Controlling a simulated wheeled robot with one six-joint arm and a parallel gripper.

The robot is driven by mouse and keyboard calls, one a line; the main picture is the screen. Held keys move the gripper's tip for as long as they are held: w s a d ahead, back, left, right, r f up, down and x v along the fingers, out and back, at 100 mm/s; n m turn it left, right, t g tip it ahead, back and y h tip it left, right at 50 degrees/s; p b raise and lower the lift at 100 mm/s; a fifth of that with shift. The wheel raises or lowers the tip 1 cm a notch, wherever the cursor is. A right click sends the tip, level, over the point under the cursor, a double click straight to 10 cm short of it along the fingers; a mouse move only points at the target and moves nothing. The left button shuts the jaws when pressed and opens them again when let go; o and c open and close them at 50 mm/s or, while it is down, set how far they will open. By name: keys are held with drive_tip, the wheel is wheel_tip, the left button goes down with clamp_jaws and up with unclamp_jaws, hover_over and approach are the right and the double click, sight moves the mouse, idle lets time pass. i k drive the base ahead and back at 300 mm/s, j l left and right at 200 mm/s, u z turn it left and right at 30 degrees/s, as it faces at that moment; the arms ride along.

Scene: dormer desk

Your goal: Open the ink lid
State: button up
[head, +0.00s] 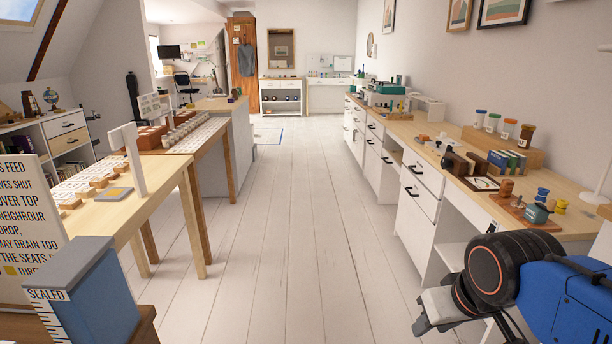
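No lid is clearly marked as the ink lid. A small teal pot (537,212) stands on a wooden board on the right counter and could be the ink; its lid is too small to make out. A blue box (95,300) with a grey flat top (68,262) and a "SEALED" label stands at the lower left. My gripper (432,312) is at the lower right, in front of the right-hand cabinets and apart from the pot. Its fingers are partly hidden and too unclear to show whether they are open.
The right counter (575,195) holds a wooden rack (500,147) of capped jars, books and small stamps. The left table (130,217) carries small blocks and a stand. A text board (22,215) stands behind the blue box. The white floor (290,230) between is clear.

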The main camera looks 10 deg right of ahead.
sight(384, 89)
drive_tip(key=i+z, duration=0.25)
drive_tip(key=i, duration=1.45)
drive_tip(key=i+j, duration=0.1)
drive_tip(key=i, duration=3.25)
drive_tip(key=i+z, duration=0.3)
drive_tip(key=i, duration=0.15)
drive_tip(key=i+j+z, duration=0.15)
drive_tip(key=i+z, duration=0.15)
drive_tip(key=i, duration=0.15)
drive_tip(key=i+j+z, duration=0.3)
drive_tip(key=k+j, duration=0.15)
drive_tip(key=k, duration=0.15)
